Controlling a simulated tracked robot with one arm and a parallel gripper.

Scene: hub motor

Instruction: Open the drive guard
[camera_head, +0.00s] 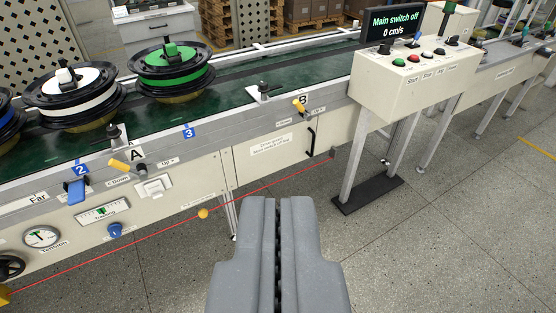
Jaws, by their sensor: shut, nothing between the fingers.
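My gripper (281,205) is shut and empty at the bottom middle, over the floor in front of the conveyor. The drive guard seems to be the cream side panel (255,154) with a printed label, below the belt edge. A black bar handle (311,141) is on its right part. The panel looks closed against the conveyor side. My gripper is apart from the handle, below and left of it in the picture.
A control box (400,85) on legs stands right, its display (394,23) reading "Main switch off, 0 cm/s". A red cord (265,188) runs before the conveyor. Yellow levers A (119,166) and B (299,106) stick out. Wheels with hubs (172,70) sit on the belt.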

